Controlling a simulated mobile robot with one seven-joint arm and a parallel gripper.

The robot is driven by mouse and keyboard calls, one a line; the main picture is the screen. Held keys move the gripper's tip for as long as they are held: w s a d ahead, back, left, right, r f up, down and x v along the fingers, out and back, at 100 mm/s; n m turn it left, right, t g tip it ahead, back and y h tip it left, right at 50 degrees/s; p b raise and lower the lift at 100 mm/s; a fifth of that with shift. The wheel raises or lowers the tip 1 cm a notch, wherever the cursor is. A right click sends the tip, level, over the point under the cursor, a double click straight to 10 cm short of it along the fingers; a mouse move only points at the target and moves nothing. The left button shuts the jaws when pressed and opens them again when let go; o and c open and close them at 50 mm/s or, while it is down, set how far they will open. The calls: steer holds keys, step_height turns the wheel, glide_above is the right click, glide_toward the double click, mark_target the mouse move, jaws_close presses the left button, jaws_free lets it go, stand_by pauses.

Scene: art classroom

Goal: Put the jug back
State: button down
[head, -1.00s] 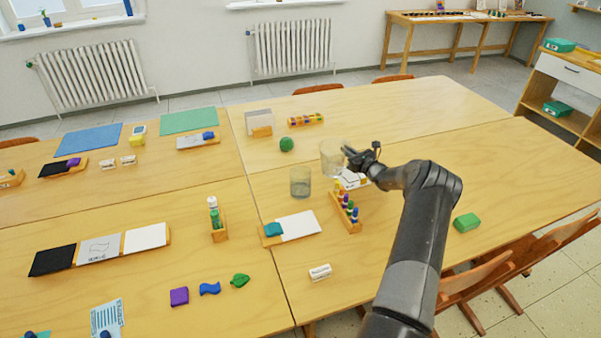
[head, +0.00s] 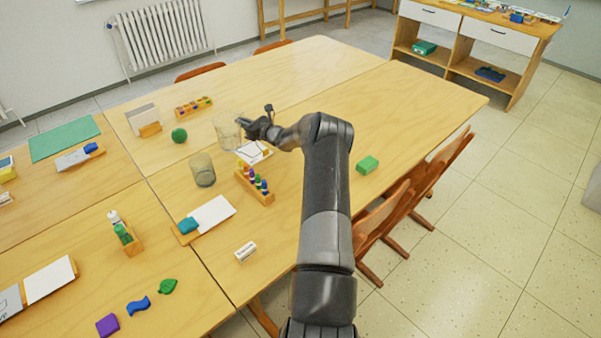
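The jug (head: 227,130) is a clear, see-through vessel near the middle of the far table. My gripper (head: 246,127) is at the jug's right side and looks shut on it; the fingertips are small and partly hidden. The jug looks upright. I cannot tell whether its bottom touches the table. A second clear glass vessel (head: 203,170) stands on the table, nearer and to the left of the jug.
A wooden peg stand (head: 255,186), white cards (head: 254,152), a green ball (head: 179,135) and a green block (head: 367,164) lie around. Chairs (head: 432,170) line the table's right edge. A shelf unit with drawers (head: 478,42) stands at the back right.

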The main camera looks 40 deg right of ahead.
step_height(320, 180, up, 11)
steer(key=shift+f, duration=0.1)
steer(key=shift+s+d+r, duration=0.2)
steer(key=s+d+m+h, duration=0.25)
steer(key=s+d, duration=0.35)
steer(key=s, duration=0.4)
steer(key=s+d+m+h, duration=0.1)
steer(key=s+d+h, duration=0.2)
steer(key=s+d, duration=0.55)
steer(key=s+d+f+m+g+h, duration=0.1)
steer(key=s+d+m+h, duration=0.15)
steer(key=s, duration=1.05)
steer(key=s+d+m+h, duration=0.15)
steer(key=s+h, duration=0.25)
steer(key=s, duration=1)
steer(key=shift+w+a+f, duration=0.55)
steer(key=shift+w+f, duration=1.4)
steer(key=shift+f, duration=0.55)
steer(key=shift+w+a+f, duration=0.55)
steer(key=shift+w+f, duration=1.35)
steer(key=shift+f, duration=0.65)
steer(key=shift+w+a+f, duration=0.55)
steer(key=shift+w+f, duration=1.4)
steer(key=shift+f, duration=0.55)
